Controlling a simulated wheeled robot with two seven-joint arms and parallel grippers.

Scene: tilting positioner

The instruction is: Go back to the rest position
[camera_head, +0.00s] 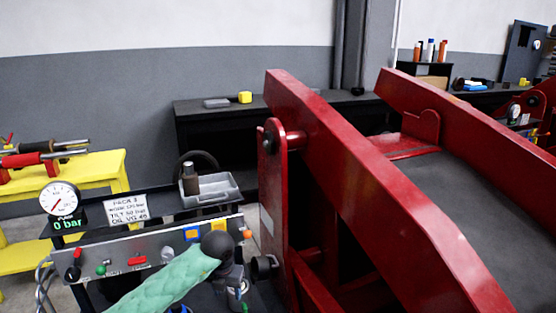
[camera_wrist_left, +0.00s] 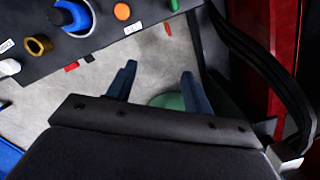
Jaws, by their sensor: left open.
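My left arm comes in from the lower left in a green sleeve. Its gripper (camera_head: 236,290) hangs in front of the right end of the control panel (camera_head: 150,256), close to the red tilting frame. In the left wrist view, the two dark fingers of the left gripper (camera_wrist_left: 158,82) stand apart with nothing held between them. A rounded green thing shows behind the right finger; I cannot tell what it is. The grey panel with a blue knob (camera_wrist_left: 72,16) and an orange button (camera_wrist_left: 122,11) lies beyond the fingertips. My right gripper is not in view.
The large red tilting frame (camera_head: 360,170) fills the right side. A pressure gauge (camera_head: 60,199) reading 0 bar, a label card (camera_head: 127,210) and a grey tray (camera_head: 212,190) stand above the panel. A yellow stand (camera_head: 90,175) is at left, a dark bench (camera_head: 215,115) behind.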

